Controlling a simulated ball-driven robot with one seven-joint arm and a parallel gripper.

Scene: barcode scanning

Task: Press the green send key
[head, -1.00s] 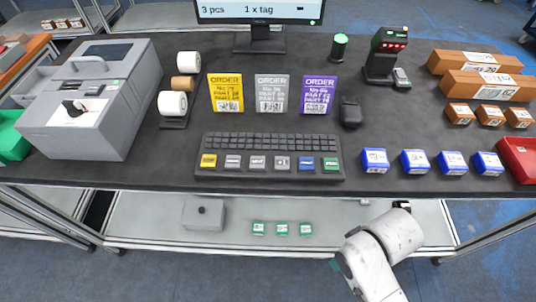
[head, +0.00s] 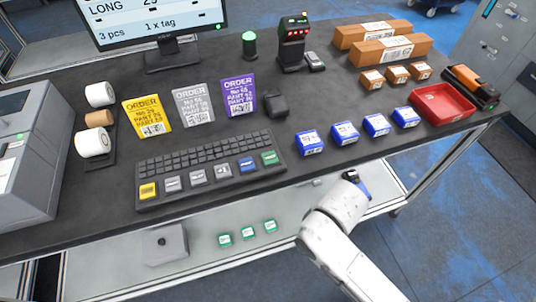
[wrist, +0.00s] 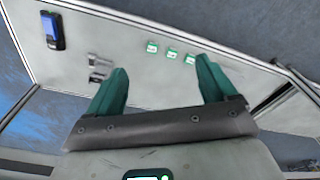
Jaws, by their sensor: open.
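The green send key (head: 269,158) is at the right end of the row of large keys on the black keyboard (head: 210,147), in the head view. Blue, grey and yellow keys lie to its left. My arm shows below and right of the keyboard, in front of the table edge; its gripper end is hidden in the head view. In the wrist view my gripper (wrist: 161,70) is open, with two green fingers apart and nothing between them. That view looks at the lower shelf, and the green key is not in it.
The tabletop (head: 330,172) holds several blue boxes (head: 345,132) right of the keyboard and a red tray (head: 443,103) farther right. Order cards stand behind the keyboard. The lower shelf (wrist: 140,30) bears small green-and-white boxes (wrist: 172,53) and a blue handheld device (wrist: 52,30).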

